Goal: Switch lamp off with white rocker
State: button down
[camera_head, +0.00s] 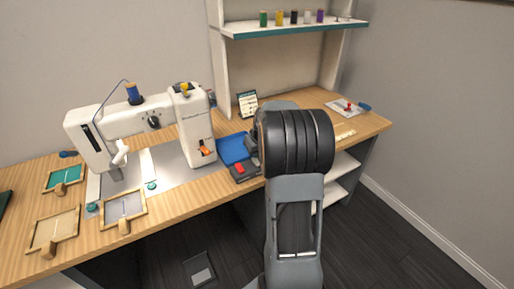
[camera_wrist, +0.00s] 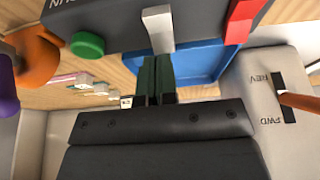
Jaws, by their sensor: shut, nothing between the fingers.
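In the wrist view, a dark control box (camera_wrist: 200,22) at the top carries a white rocker (camera_wrist: 158,28), a red rocker (camera_wrist: 240,20) and a round green button (camera_wrist: 88,44). My gripper (camera_wrist: 157,62) is shut and empty. Its fingertips are right at the lower end of the white rocker in the picture; I cannot tell whether they touch. In the head view, the control box (camera_head: 245,173) with its red part sits at the table's front edge, partly behind my arm. The white rocker and my fingertips are hidden there. I cannot make out the lamp for certain.
A blue tray (camera_wrist: 200,62) lies beside the box. The white sewing machine (camera_head: 197,130) stands left of it, with an orange lever (camera_wrist: 298,101) by the REV/FWD marks. Framed pieces (camera_head: 53,230) lie at the table's left. A shelf (camera_head: 290,28) holds several spools.

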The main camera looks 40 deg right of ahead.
jog(key=shift+f, duration=0.1)
dwell(0.3)
jog(key=shift+w+g+p, duration=0.25)
jog(key=shift+g+p, duration=0.15)
jog(key=shift+p, duration=0.85)
jog(key=shift+w+f+g+p, duration=0.1)
jog(key=shift+f+g+p, duration=0.15)
jog(key=shift+g+p, duration=0.1)
jog(key=shift+f+b, duration=0.25)
jog(key=shift+b, duration=0.1)
jog(key=shift+s+r, duration=0.2)
jog(key=shift+s, duration=0.7)
jog(key=shift+r, duration=0.15)
